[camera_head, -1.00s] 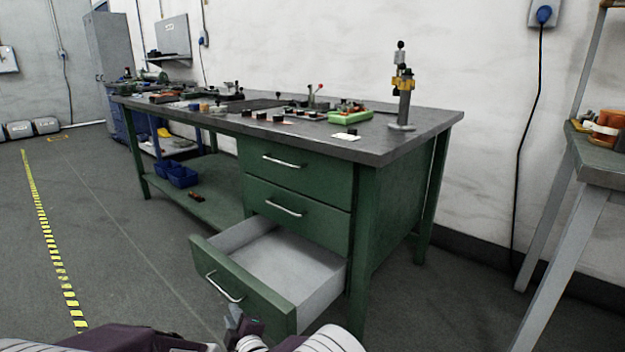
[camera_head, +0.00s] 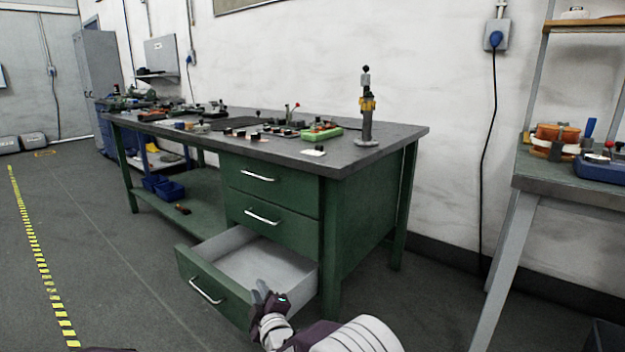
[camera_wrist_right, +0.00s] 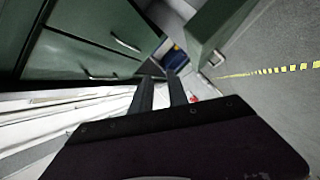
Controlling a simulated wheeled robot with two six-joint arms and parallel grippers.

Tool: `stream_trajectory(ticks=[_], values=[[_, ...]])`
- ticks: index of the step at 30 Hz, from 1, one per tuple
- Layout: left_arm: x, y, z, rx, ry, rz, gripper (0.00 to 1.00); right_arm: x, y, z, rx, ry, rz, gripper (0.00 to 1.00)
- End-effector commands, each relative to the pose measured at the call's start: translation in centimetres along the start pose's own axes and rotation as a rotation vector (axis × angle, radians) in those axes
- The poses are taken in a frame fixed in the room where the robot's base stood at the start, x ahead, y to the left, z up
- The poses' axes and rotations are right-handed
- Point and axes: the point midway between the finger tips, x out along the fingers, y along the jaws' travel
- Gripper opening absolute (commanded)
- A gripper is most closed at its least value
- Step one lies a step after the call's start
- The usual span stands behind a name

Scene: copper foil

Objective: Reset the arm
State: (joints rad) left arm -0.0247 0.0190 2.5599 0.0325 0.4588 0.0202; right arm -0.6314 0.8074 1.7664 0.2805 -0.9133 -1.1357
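My right gripper (camera_head: 262,290) is at the bottom middle of the head view, in front of the open bottom drawer (camera_head: 203,285) of the green workbench. Its two fingers (camera_wrist_right: 161,82) show apart in the wrist view, with a gap between them and nothing held. My right arm comes in from the bottom edge. Only a dark sliver shows at the lower left edge, and my left gripper is out of view. The drawer is pulled out and its visible inside is bare. The two drawers above it are shut.
The workbench top (camera_head: 380,141) holds a stand (camera_head: 366,110), a green block (camera_head: 321,133) and several small parts. A second table (camera_head: 540,181) with tools stands at the right. The floor at the left, with a yellow striped line (camera_head: 38,255), is clear.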

Motion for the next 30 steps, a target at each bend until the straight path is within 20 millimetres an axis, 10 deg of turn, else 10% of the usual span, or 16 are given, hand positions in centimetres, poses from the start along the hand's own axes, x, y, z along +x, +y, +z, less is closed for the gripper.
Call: stream_trajectory(ticks=[7,11,18,25,28,30], values=[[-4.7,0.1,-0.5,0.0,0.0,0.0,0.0,-3.6,16.0,4.5,0.046,-0.144,0.099,0.2],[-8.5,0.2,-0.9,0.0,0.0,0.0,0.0,-11.6,22.9,10.8,0.243,-0.369,0.019,0.2],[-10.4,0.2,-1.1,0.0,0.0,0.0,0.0,-28.4,15.2,17.1,0.755,-0.86,-0.248,0.2],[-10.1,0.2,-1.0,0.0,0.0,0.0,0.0,-38.3,6.8,17.1,1.017,-1.244,-0.407,0.2],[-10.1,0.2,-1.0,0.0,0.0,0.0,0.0,-41.5,5.2,16.6,1.172,-1.432,-0.373,0.2],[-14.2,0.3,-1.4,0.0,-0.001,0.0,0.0,-41.7,8.7,14.4,1.162,-1.418,-0.377,0.2]])
